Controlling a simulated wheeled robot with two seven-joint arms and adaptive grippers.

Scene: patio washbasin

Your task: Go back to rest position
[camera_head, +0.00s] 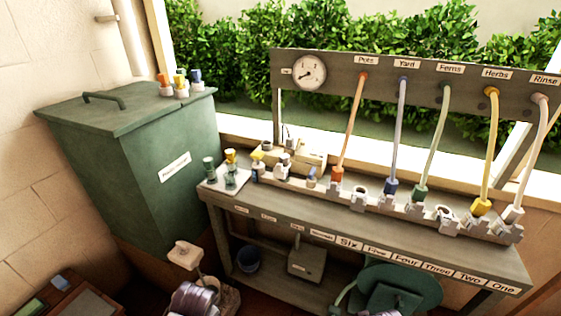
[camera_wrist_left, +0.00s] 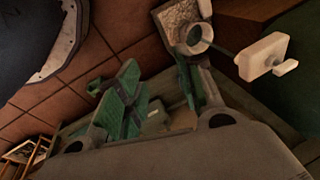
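No gripper fingers show clearly in the head view, and I see nothing there that I can name as my right gripper. In the left wrist view a pale rounded body (camera_wrist_left: 160,155), probably part of my left gripper, fills the bottom edge. Dark green slatted shapes (camera_wrist_left: 122,98) stand beyond it; I cannot tell whether they belong to the gripper. I see nothing clearly held. The bench (camera_head: 280,222) carries a row of couplings, with orange (camera_head: 352,120), blue (camera_head: 400,135), green (camera_head: 432,140), yellow (camera_head: 489,150) and pale pink (camera_head: 529,150) hoses reaching down to it.
A green lidded bin (camera_head: 140,165) stands left, with small coloured fittings (camera_head: 180,84) on its lid. A white block (camera_head: 185,254) stands low before the bench; a similar white block (camera_wrist_left: 265,56) shows in the wrist view. A green reel (camera_head: 425,285) sits under the bench.

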